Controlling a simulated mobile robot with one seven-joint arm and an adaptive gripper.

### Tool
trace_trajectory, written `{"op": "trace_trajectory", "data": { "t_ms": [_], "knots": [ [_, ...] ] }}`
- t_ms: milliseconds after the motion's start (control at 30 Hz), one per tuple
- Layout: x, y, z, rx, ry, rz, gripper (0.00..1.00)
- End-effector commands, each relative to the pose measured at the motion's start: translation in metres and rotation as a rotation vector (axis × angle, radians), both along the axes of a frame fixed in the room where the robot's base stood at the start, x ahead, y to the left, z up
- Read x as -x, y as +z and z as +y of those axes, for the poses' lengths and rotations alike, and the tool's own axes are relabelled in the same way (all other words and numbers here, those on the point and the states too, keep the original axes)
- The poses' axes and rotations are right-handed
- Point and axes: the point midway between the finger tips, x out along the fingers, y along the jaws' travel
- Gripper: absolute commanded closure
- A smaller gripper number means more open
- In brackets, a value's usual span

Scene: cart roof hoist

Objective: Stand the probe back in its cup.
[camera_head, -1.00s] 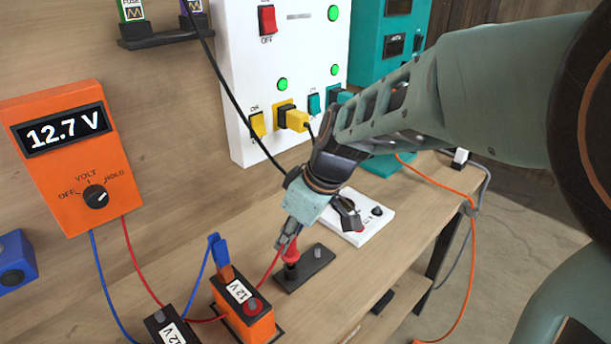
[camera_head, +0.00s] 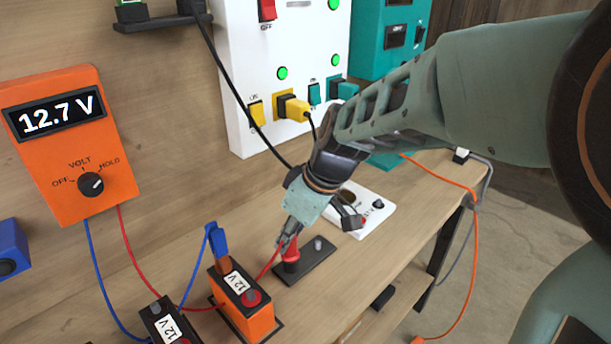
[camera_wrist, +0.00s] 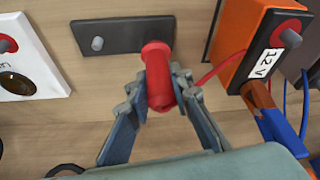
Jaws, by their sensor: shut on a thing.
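My gripper (camera_wrist: 160,88) is shut on the red probe (camera_wrist: 156,62), with a finger on either side of it. In the head view, my gripper (camera_head: 287,241) holds the probe (camera_head: 291,256) roughly upright at the left end of a dark base plate (camera_head: 311,263). A short grey peg (camera_head: 318,244) stands on the plate beside the probe and also shows in the wrist view (camera_wrist: 97,44). The probe and fingers cover that end of the plate. I cannot make out the cup apart from the probe, nor tell whether the tip is inside it.
An orange 12 V battery (camera_head: 243,306) stands close left of the plate, with a red lead (camera_head: 268,266) running near the probe. A white panel (camera_head: 368,211) lies behind. An orange voltmeter (camera_head: 70,150) reads 12.7 V. The bench front right of the plate is clear.

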Motion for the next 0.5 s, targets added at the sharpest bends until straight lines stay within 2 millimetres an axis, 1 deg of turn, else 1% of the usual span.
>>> {"op": "trace_trajectory", "data": {
  "t_ms": [233,267,400,433,500],
  "knots": [
    [-0.0001,-0.0074,0.0000,0.000,0.000,0.000,1.00],
    [-0.0001,-0.0060,0.0001,0.000,0.000,0.000,0.77],
    [-0.0001,-0.0057,0.0000,0.000,0.000,0.000,0.62],
    [-0.0001,-0.0056,0.0000,0.000,0.000,0.000,0.60],
    [-0.0001,-0.0056,0.0000,0.000,0.000,0.000,0.60]
  ]
}}
